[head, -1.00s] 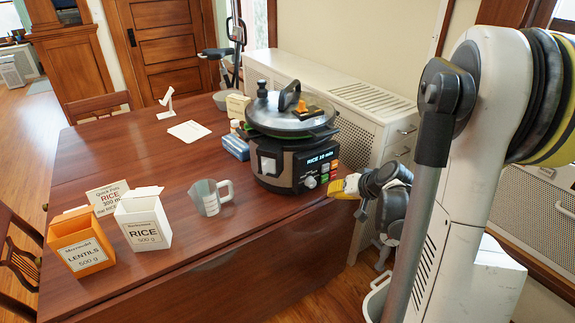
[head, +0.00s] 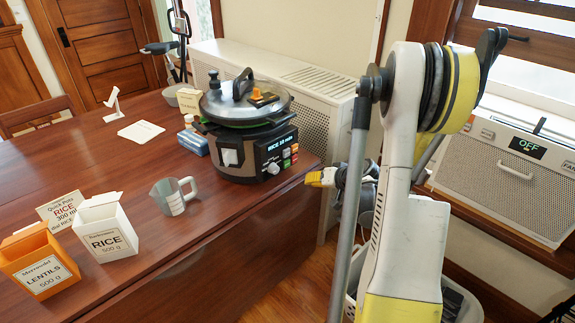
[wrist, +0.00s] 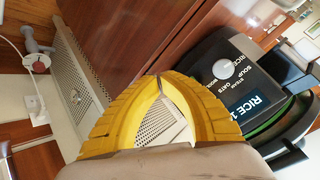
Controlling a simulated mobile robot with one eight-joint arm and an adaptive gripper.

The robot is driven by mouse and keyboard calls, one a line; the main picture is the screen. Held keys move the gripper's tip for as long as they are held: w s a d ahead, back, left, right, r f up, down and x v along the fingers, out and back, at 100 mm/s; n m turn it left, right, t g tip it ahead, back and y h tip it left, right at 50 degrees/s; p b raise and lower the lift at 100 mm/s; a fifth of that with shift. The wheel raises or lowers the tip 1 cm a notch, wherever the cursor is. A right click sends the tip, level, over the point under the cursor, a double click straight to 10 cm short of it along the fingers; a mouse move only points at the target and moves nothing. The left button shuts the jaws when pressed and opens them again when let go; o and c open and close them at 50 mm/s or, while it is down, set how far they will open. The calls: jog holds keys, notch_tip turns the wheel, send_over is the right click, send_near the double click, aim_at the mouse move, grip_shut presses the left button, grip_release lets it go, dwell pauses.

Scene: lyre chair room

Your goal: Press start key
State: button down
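The cooker (head: 224,157) stands near the table's right edge, with its lid on. Its black front panel (head: 272,146) has a lit display reading RICE and minutes, a grey knob (head: 273,168) and a small block of coloured keys (head: 290,156); their labels are too small to read. My gripper (head: 309,179), with yellow fingers, is just right of and below the keys, apart from the panel. In the wrist view the fingertips (wrist: 159,78) meet with nothing between them. That view shows the panel's knob (wrist: 222,69) and display (wrist: 250,104) at right; I cannot make out the keys there.
On the table (head: 130,255) stand a measuring cup (head: 173,198), a rice box (head: 104,232), a lentils box (head: 40,264) and a blue box (head: 194,142). A white radiator cover (head: 318,105) is behind the cooker. An appliance reading OFF (head: 522,147) stands at right.

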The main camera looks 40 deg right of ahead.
jog(key=w, duration=0.7)
jog(key=shift+w+a, duration=0.25)
jog(key=shift+a, duration=0.05)
jog(key=shift+w, duration=0.1)
dwell(1.1)
jog(key=shift+w, duration=0.3)
jog(key=shift+w, duration=0.4)
dwell(0.6)
jog(key=shift+s, duration=0.85)
jog(key=s, duration=0.5)
jog(key=shift+d, duration=0.2)
